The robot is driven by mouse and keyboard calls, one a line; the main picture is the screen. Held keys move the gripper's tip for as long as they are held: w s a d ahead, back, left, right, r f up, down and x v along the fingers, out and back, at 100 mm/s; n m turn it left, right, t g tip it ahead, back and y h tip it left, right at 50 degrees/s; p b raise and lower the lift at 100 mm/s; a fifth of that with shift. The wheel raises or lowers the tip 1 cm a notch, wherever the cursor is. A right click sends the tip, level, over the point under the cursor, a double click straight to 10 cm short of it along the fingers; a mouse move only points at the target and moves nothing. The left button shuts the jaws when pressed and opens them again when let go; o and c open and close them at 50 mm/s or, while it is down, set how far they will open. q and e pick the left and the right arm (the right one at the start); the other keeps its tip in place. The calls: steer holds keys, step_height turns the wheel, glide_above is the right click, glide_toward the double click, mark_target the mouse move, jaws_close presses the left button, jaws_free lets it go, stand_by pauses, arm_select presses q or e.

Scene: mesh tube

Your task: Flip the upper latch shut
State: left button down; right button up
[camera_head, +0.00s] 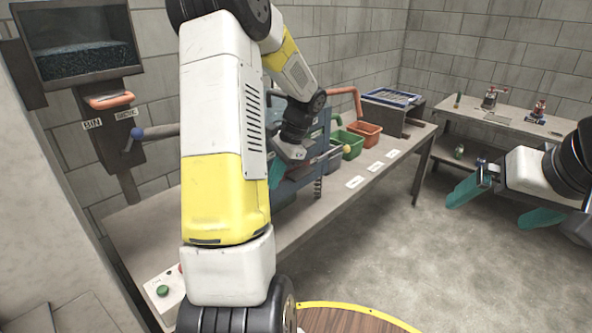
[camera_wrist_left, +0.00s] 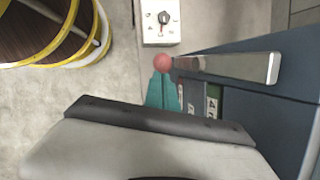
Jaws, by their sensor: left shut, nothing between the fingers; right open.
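The left wrist view shows a flat metal bar (camera_wrist_left: 230,67) with a red ball (camera_wrist_left: 163,62) at its left end, lying across a blue-grey panel (camera_wrist_left: 295,90). I take it for the upper latch, but no label confirms this. My left gripper (camera_wrist_left: 161,78) is shut and empty, its teal fingertips right at the ball; I cannot tell whether they touch it. In the head view my left gripper (camera_head: 276,174) is at the blue-grey machine (camera_head: 300,192), and my arm hides much of that machine and the latch. My right gripper (camera_head: 495,205) is open and empty, over the floor.
A long bench (camera_head: 335,200) holds a green bin (camera_head: 348,145), a red bin (camera_head: 366,133) and a rack (camera_head: 392,97). A lever with a blue ball (camera_head: 137,132) is at left. A white switch box (camera_wrist_left: 160,22) is near the bar. Open floor (camera_head: 430,260) lies at right.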

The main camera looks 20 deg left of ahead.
arm_select(q)
steer(key=shift+s+f+g, duration=0.1)
steer(key=shift+g, duration=0.2)
steer(key=shift+s+a+f+m+g+y, duration=0.1)
steer(key=shift+s+a+g+y, duration=0.15)
steer(key=shift+s+g, duration=0.3)
steer(key=shift+s+a+f+m+g+y, duration=0.1)
steer(key=shift+s+a+g+y, duration=0.1)
steer(key=shift+s+g+y, duration=0.3)
steer(key=shift+s+a+f+m+g+y, duration=0.1)
steer(key=shift+s+a+g+y, duration=0.1)
steer(key=shift+s+g, duration=0.35)
steer(key=shift+s+a+r+g+y, duration=0.1)
steer(key=shift+g+y, duration=0.25)
steer(key=shift+g, duration=0.45)
steer(key=v, duration=0.8)
